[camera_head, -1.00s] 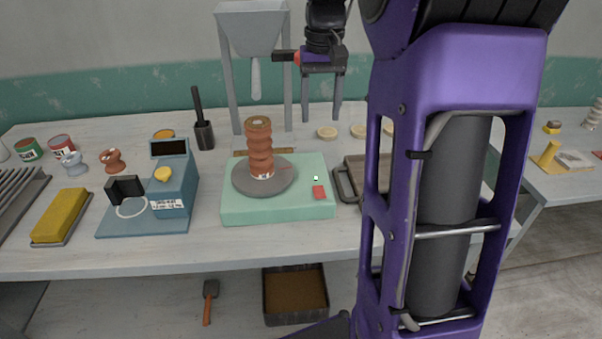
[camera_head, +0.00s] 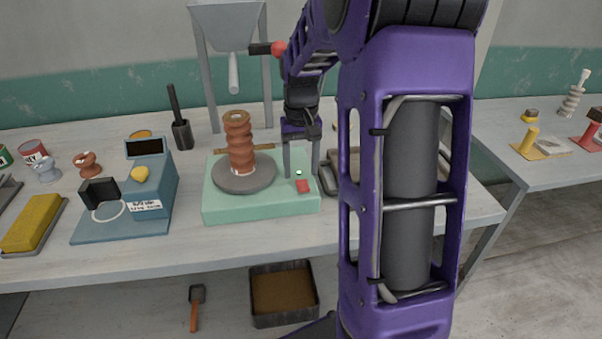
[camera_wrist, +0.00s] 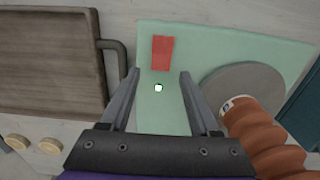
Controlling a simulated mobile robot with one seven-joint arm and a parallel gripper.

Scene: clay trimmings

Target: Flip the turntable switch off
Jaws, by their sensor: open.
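The turntable has a mint-green base (camera_head: 240,205) with a grey disc (camera_head: 262,178) on top. A ribbed terracotta column (camera_head: 239,145) stands upright on the disc. A red switch (camera_head: 303,187) sits at the base's right front, with a small white square (camera_head: 298,172) just behind it. In the wrist view, the red switch (camera_wrist: 162,52) lies just beyond the fingertips and the white square (camera_wrist: 158,88) shows between the fingers. My gripper (camera_head: 301,175) is open and empty, pointing down over the base's right side. I cannot tell whether its fingertips touch anything.
The ribbed column (camera_wrist: 262,135) stands close beside my gripper in the wrist view. A brown tray with a handle (camera_wrist: 50,60) lies on the other side. A blue scale-like device (camera_head: 150,190) is left of the turntable. A grey hopper (camera_head: 228,25) stands behind.

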